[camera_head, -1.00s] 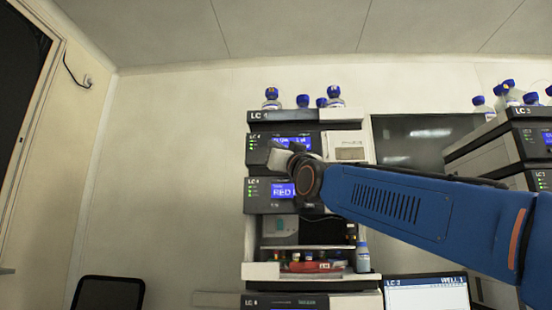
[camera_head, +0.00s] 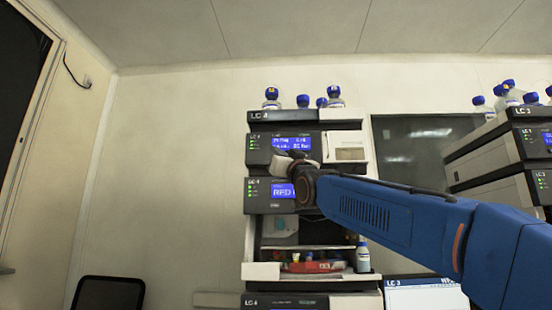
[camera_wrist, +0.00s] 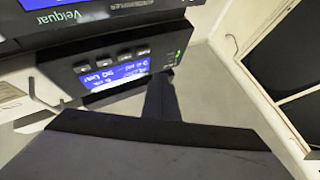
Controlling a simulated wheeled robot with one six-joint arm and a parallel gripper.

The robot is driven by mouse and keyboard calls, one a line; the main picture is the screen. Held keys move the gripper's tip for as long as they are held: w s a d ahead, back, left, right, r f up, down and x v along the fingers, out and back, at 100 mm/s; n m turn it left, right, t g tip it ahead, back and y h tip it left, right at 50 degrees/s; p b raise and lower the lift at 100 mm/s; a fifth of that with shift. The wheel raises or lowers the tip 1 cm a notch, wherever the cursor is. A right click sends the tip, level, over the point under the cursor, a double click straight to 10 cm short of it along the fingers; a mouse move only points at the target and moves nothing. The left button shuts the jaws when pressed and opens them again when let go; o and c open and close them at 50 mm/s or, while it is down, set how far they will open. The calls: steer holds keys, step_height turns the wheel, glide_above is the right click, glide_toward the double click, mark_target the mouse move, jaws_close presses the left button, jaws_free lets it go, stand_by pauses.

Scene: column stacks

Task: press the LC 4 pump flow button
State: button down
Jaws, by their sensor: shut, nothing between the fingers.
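The LC 4 stack (camera_head: 258,116) stands at the middle of the head view. Its upper module has a lit blue screen (camera_head: 292,143) with small, blurred text and green lights to its left. My gripper (camera_head: 281,162) is shut and empty, in front of the stack around the gap between this module and the one below. In the wrist view, a dark panel shows a blue screen (camera_wrist: 115,74), a row of small buttons (camera_wrist: 124,57) and green lights. My fingers (camera_wrist: 162,90) point at the screen's right end. Contact cannot be told, and the button labels are unreadable.
The lower LC 4 module has a blue screen (camera_head: 283,191) with large letters. Blue-capped bottles (camera_head: 334,96) stand on top of the stack. A red item (camera_head: 310,267) lies on a shelf below. The LC 3 stack (camera_head: 530,140) is at the right.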

steer(key=shift+w, duration=1.55)
steer(key=shift+w, duration=0.15)
stand_by(0.9)
steer(key=shift+w+d, duration=0.1)
steer(key=shift+w, duration=0.15)
steer(key=shift+w, duration=0.4)
stand_by(0.8)
steer(key=shift+s, duration=0.8)
steer(key=s, duration=0.5)
stand_by(0.6)
